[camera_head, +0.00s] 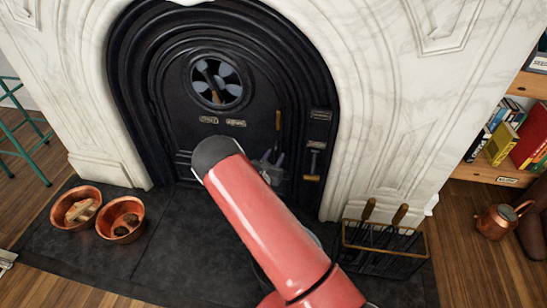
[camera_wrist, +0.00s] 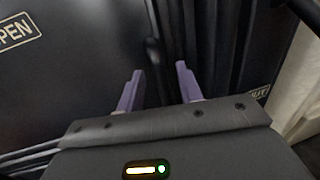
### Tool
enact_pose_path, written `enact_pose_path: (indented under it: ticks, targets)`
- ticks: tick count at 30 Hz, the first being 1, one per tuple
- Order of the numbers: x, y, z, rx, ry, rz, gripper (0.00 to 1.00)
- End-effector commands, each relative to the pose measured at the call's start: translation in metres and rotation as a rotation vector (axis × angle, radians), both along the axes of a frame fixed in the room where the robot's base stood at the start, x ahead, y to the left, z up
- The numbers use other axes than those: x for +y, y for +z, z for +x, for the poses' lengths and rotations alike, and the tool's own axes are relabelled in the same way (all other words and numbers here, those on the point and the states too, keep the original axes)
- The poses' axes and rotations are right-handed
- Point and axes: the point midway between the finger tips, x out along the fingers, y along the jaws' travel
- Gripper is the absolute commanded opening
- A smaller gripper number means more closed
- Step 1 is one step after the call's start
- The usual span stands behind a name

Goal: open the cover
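The black arched cover (camera_head: 178,115) fills the fireplace opening in the head view, with a round vent (camera_head: 216,81) near its top. A slim upright handle (camera_head: 278,121) stands on its right side. My gripper (camera_head: 271,157) is low in front of the cover's right part, partly hidden by my arm. In the wrist view my gripper (camera_wrist: 158,72) is open, with two purple fingers apart. A dark upright bar (camera_wrist: 153,58) shows between the fingertips against the black surface; I cannot tell whether it touches them. A plate reading "PEN" (camera_wrist: 18,33) is at left.
Marble surround (camera_head: 375,90) frames the cover. Two copper bowls (camera_head: 121,220) stand on the dark hearth at left. A wire tool basket (camera_head: 385,248) stands at right, near my arm. A copper kettle (camera_head: 497,221) and bookshelf (camera_head: 485,172) are farther right.

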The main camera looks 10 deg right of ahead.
Motion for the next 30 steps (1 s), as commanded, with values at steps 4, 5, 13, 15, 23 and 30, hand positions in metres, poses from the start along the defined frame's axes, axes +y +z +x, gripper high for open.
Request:
enact_pose_path:
  ticks: [4, 5, 13, 15, 23, 30]
  targets:
    - [-0.0019, 0.0001, 0.0027, 0.0, 0.0, 0.0, 0.36]
    - [-0.0019, 0.0001, 0.0027, 0.0, 0.0, 0.0, 0.36]
    - [-0.0018, 0.0002, 0.0024, 0.0, -0.001, 0.0, 0.16]
    - [-0.0018, 0.0002, 0.0024, 0.0, -0.001, 0.0, 0.07]
    - [-0.0018, 0.0003, 0.0023, 0.0, -0.001, 0.0, 0.0]
    - [0.0043, 0.0002, -0.0068, 0.001, -0.021, 0.001, 0.0]
